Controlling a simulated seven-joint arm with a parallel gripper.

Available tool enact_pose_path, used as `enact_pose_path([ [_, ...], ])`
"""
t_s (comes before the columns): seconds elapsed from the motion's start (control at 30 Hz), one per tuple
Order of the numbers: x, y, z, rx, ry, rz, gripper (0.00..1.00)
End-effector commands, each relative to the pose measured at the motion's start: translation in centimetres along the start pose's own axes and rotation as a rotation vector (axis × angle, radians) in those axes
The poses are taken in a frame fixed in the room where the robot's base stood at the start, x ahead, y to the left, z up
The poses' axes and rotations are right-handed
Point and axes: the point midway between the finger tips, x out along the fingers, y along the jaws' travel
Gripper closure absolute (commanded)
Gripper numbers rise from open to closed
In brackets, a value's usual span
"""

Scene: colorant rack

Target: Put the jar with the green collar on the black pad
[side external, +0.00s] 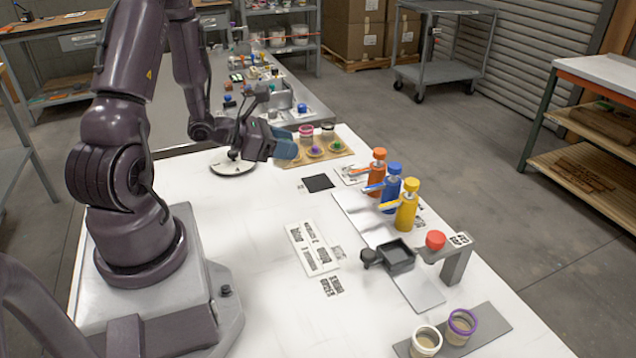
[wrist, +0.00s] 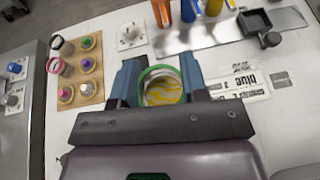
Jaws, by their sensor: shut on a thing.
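The jar with the green collar (wrist: 163,92) is between the two blue fingers of my gripper (wrist: 160,74) in the wrist view. I look down on its open top and see a yellow and white swirl inside. My gripper (side external: 287,149) is shut on it. In the side external view the gripper hides the jar. The black pad (side external: 318,183) lies bare on the white table in the side external view, a little right of and nearer the camera than my gripper. I cannot make out the pad in the wrist view.
A wooden board (wrist: 88,98) holds a pink-collared jar (side external: 306,133), a dark-collared jar (side external: 328,131) and several coloured pieces. Orange, blue (side external: 391,192) and yellow bottles stand right of the pad. A grey tray (side external: 397,256) and two jars stand nearer the camera. Printed cards lie flat.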

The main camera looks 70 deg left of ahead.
Motion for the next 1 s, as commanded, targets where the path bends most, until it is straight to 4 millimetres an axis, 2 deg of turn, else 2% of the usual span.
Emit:
enact_pose_path([
  [0.17, 0.4, -0.5, 0.2, 0.012, -0.001, -0.028, 0.83],
  [0.27, 1.8, 0.6, 0.0, 0.012, -0.001, -0.028, 0.83],
  [0.57, 7.7, 5.1, -0.9, 0.012, -0.002, -0.027, 0.83],
  [0.7, 10.2, 6.5, -2.7, 0.008, 0.001, -0.027, 0.83],
  [0.83, 11.8, 7.5, -3.9, 0.009, 0.0, -0.026, 0.83],
  [1.0, 12.8, 8.1, -4.5, 0.011, 0.0, -0.026, 0.83],
])
